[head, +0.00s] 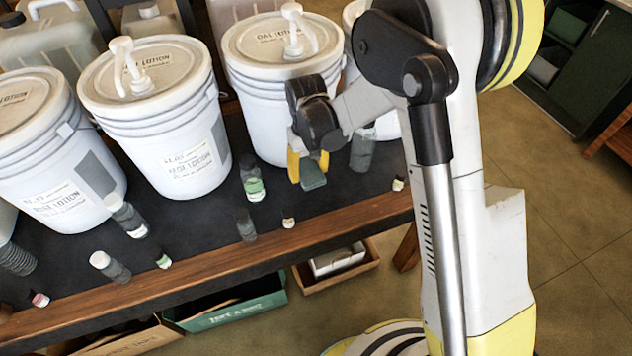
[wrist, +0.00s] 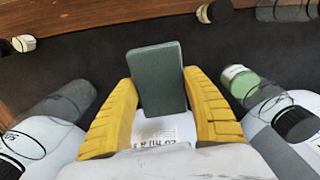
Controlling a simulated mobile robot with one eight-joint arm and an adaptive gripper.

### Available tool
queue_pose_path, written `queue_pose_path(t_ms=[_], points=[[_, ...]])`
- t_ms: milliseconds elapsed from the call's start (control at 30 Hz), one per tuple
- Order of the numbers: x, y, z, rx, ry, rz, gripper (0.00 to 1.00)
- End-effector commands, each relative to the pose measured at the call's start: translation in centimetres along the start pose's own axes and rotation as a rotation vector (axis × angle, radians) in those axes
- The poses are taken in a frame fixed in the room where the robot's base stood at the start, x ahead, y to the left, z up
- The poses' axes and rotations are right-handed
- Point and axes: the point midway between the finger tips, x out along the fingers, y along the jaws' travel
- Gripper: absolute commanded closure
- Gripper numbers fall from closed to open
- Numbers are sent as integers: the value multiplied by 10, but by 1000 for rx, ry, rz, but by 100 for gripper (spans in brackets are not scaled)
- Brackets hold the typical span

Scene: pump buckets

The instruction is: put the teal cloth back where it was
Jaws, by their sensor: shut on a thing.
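The teal cloth (head: 313,176) looks like a flat, stiff, folded pad. My gripper (head: 306,164) is shut on it with yellow fingers, in front of the right-hand pump bucket. In the wrist view the cloth (wrist: 156,72) stands out between the two fingers of my gripper (wrist: 160,88), with dark tabletop around it. It appears to be above the table; I cannot tell whether its lower edge touches.
White lotion buckets with pumps (head: 158,120) (head: 270,90) line the back of the dark table (head: 195,222). Several small bottles, one with a green label (head: 252,182), stand near the cloth. A wooden edge (head: 200,268) runs along the front. Bins (head: 232,303) sit below.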

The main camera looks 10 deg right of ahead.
Motion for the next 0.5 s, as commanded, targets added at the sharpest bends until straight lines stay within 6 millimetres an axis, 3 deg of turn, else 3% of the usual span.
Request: queue_pose_path(t_ms=[133,233,400,500], points=[[-4,23,10,11,0,0,76],[-8,59,29,24,0,0,76],[-19,132,82,48,0,0,76],[-24,166,116,58,0,0,76]])
